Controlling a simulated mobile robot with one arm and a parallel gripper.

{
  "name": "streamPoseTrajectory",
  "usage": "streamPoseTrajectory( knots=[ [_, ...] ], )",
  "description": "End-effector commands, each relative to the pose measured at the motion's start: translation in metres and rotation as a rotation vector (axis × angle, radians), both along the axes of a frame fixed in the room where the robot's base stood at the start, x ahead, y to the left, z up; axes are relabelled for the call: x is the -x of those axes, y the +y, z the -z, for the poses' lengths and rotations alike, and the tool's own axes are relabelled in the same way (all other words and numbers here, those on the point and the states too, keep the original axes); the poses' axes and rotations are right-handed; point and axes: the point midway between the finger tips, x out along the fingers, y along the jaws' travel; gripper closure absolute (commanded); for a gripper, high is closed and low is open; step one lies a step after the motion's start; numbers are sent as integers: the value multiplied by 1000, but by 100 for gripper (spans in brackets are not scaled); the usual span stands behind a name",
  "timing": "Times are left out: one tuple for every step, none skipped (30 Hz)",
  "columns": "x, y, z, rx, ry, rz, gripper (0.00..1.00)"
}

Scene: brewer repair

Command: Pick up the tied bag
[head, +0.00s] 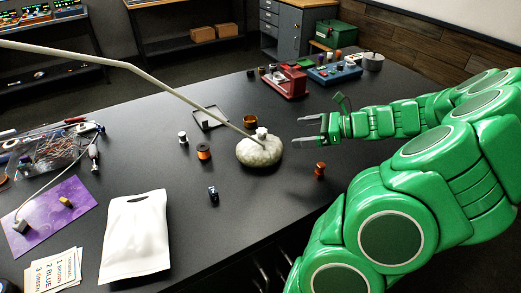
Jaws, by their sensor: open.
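A pale, lumpy, rounded bag (258,153) with a tied knot on top sits upright on the dark worktop, near the middle of the head view. My gripper (306,131) is open and empty to the right of the bag, with its fingers pointing left towards it. A gap shows between the fingertips and the bag. A white flat bag with a handle hole (136,238) lies at the front left; it has no visible knot.
An orange spool (204,152), a white spool (183,137) and a square frame (210,117) lie left of the tied bag. A small orange-brown part (320,170) stands below my gripper. A pale rod (150,75) slants across the view to the bag. Red and blue devices (333,73) stand behind.

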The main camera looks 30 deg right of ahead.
Motion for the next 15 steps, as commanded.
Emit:
streamPoseTrajectory(
  knots=[
    [-3, 3, 2, -2, 1, 1, 0],
    [-5, 5, 3, -2, 1, 1, 0],
    [-9, 9, 5, -3, 1, -1, 0],
    [-12, 13, 6, -3, 2, -3, 0],
    [-15, 17, 8, -3, 2, -4, 0],
    [-19, 22, 10, -4, 2, -6, 0],
    [-22, 26, 12, -5, 2, -7, 0],
    [-25, 29, 13, -3, 2, -7, 0],
    [-29, 32, 16, -2, 2, -5, 0],
    [-32, 35, 17, -2, 2, -4, 0],
    [-34, 37, 18, -1, 1, -5, 0],
    [-37, 39, 19, -2, 0, -5, 0],
    [-39, 41, 20, -2, 0, -5, 0],
    [-40, 42, 21, -2, 0, -5, 0],
    [-41, 44, 21, -2, 0, -4, 0]
  ],
)
